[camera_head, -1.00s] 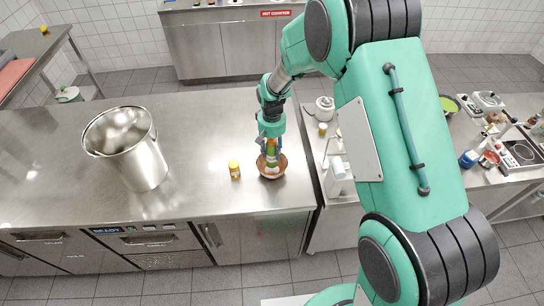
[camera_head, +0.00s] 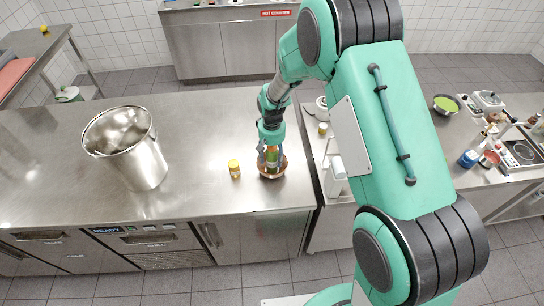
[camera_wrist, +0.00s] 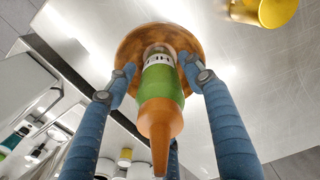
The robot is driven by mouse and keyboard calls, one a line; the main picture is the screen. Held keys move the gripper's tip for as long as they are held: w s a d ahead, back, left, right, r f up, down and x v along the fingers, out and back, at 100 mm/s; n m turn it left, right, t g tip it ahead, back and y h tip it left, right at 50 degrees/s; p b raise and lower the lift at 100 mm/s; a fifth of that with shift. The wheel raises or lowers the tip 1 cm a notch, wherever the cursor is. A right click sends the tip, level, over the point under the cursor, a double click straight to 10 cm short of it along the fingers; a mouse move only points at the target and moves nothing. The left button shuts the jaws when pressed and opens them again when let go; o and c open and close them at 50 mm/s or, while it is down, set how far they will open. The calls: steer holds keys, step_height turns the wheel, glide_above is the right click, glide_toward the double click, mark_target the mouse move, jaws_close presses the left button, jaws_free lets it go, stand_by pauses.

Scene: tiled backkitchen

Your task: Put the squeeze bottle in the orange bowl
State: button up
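The squeeze bottle (camera_head: 272,156) has a green body and an orange nozzle. It stands in the orange bowl (camera_head: 263,174) on the steel counter. In the wrist view the bottle (camera_wrist: 163,90) points its nozzle towards the camera, with its base over the bowl (camera_wrist: 128,50). My gripper (camera_head: 272,149) is around the bottle from above. In the wrist view its blue fingers (camera_wrist: 157,66) flank the bottle with small gaps, so it looks open. The bottle's contact with the bowl's floor is hidden.
A small yellow jar (camera_head: 234,169) stands just left of the bowl; it also shows in the wrist view (camera_wrist: 270,10). A large steel pot (camera_head: 126,150) stands further left. The counter's right edge lies close to the bowl. Counter between pot and jar is clear.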

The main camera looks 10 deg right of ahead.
steer(key=shift+r, duration=0.2)
step_height(320, 180, up, 12)
stand_by(0.9)
stand_by(0.6)
steer(key=shift+r, duration=0.2)
steer(key=s+d+r+t, duration=0.1)
steer(key=s+d+r, duration=0.3)
steer(key=s+r, duration=0.5)
steer(key=s+d+r+t, duration=0.2)
steer(key=s+d+r, duration=0.25)
steer(key=r, duration=0.85)
steer(key=s+d+r+t, duration=0.1)
steer(key=s+r, duration=0.1)
steer(key=s, duration=0.5)
steer(key=s+d+r+m, duration=0.1)
steer(key=s+d+r, duration=0.1)
steer(key=s, duration=0.6)
steer(key=s+d+r+t, duration=0.1)
steer(key=s+d+r, duration=0.1)
steer(key=s, duration=0.5)
steer(key=shift+s+r+m+t, duration=0.25)
steer(key=shift+s+m+t, duration=0.05)
steer(key=shift+s+m, duration=0.1)
